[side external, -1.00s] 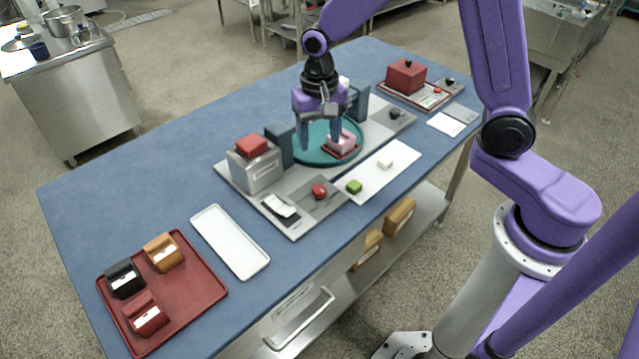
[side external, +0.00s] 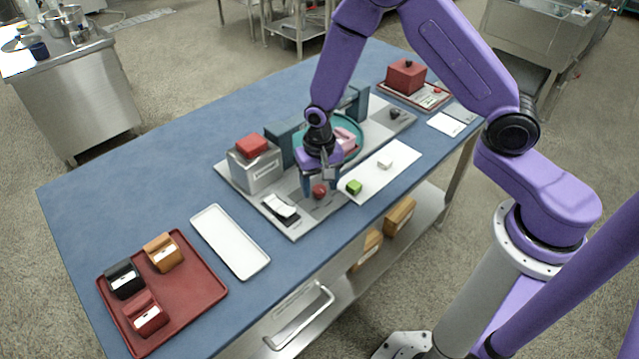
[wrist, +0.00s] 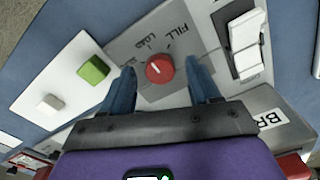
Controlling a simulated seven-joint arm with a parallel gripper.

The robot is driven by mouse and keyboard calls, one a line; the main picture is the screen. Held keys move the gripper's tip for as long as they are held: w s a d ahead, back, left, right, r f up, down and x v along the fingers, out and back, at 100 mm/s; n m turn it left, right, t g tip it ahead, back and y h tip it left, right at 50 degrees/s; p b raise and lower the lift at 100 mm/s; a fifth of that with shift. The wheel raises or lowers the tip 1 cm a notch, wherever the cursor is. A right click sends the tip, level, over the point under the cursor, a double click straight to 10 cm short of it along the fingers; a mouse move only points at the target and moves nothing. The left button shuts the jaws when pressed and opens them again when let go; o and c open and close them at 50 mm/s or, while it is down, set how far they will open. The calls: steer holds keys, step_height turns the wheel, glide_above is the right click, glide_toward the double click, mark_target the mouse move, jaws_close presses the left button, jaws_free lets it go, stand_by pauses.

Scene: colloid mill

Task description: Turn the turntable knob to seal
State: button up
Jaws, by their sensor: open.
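The red round knob (side external: 319,191) sits on a grey panel at the front of the machine's base plate. In the wrist view the knob (wrist: 159,68) has a white pointer line, with the words FILL and LOAD printed beyond it; a third label is too small to read. My gripper (side external: 321,184) is open over the knob. In the wrist view its two blue fingers (wrist: 162,78) stand to the left and right of the knob with gaps on both sides. The teal turntable (side external: 357,127), partly hidden by my gripper, carries a pink block (side external: 346,138).
A white rocker switch (side external: 281,207) lies left of the knob, and a grey box with a red top (side external: 254,165) stands behind it. A white board (side external: 370,178) with a green block (side external: 354,187) and a white block (side external: 385,164) lies to the right.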

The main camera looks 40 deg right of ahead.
steer(key=shift+f, duration=0.2)
steer(key=c, duration=1)
steer(key=shift+c, duration=0.2)
steer(key=shift+n, duration=0.3)
steer(key=n, duration=1.1)
steer(key=shift+n, duration=0.4)
steer(key=o, duration=1)
